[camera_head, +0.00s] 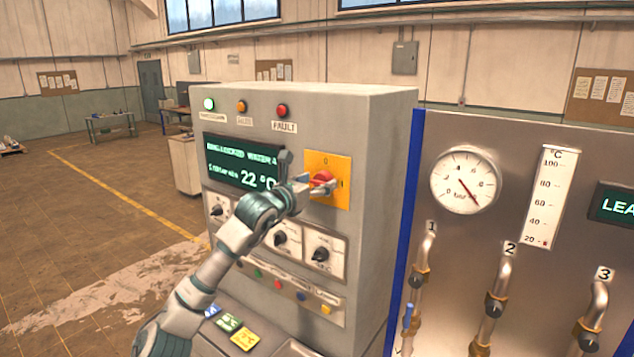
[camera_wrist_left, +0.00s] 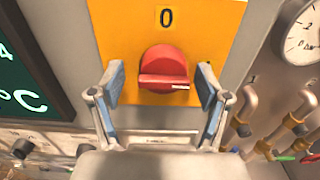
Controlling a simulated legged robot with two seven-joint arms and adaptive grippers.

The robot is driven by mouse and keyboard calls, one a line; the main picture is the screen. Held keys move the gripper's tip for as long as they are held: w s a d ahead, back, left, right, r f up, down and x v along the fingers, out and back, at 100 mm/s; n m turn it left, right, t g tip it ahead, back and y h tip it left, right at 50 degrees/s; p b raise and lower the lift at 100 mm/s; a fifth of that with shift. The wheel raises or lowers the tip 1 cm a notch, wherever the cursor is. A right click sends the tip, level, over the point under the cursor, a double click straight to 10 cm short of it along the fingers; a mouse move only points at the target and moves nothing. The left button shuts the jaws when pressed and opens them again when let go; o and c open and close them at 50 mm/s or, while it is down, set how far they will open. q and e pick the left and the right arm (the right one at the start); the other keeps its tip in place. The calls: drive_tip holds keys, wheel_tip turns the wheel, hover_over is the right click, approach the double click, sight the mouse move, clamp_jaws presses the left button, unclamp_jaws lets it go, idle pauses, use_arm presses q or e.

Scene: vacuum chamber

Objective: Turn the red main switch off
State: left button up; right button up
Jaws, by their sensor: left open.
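The red main switch (camera_head: 322,178) sits on a yellow plate (camera_head: 341,165) on the front of the grey control cabinet. In the left wrist view the red switch (camera_wrist_left: 164,70) is a round knob with its grip bar lying horizontally, a pale mark at the bar's right end. A "0" is printed above it on the yellow plate (camera_wrist_left: 120,22). My left gripper (camera_head: 318,188) is in front of the switch. In the left wrist view its open fingers (camera_wrist_left: 160,88) stand on the left and right of the knob, with gaps on both sides. My right gripper is not in view.
The cabinet also carries a lit green lamp (camera_head: 209,104), a text display (camera_head: 240,163), black rotary knobs (camera_head: 281,239) and small coloured buttons. To the right, a steel panel (camera_head: 450,240) holds a gauge (camera_head: 465,180) and pipes with valves. Open floor lies left.

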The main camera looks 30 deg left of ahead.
use_arm(q)
drive_tip(key=shift+d, duration=0.15)
drive_tip(key=c, duration=1.2)
drive_tip(key=shift+o, duration=0.2)
drive_tip(key=shift+n+b, duration=0.6)
drive_tip(key=shift+b, duration=0.05)
drive_tip(key=shift+n+b, duration=1)
drive_tip(key=shift+n, duration=0.1)
drive_tip(key=n+b, duration=0.1)
drive_tip(key=n, duration=0.2)
drive_tip(key=shift+n+b, duration=0.3)
drive_tip(key=n, duration=0.2)
drive_tip(key=n+b, duration=0.1)
drive_tip(key=n, duration=0.2)
drive_tip(key=shift+a+n, duration=0.2)
drive_tip(key=shift+n, duration=0.1)
drive_tip(key=n+b, duration=0.1)
drive_tip(key=n, duration=0.4)
drive_tip(key=shift+f, duration=0.1)
drive_tip(key=shift+n, duration=0.3)
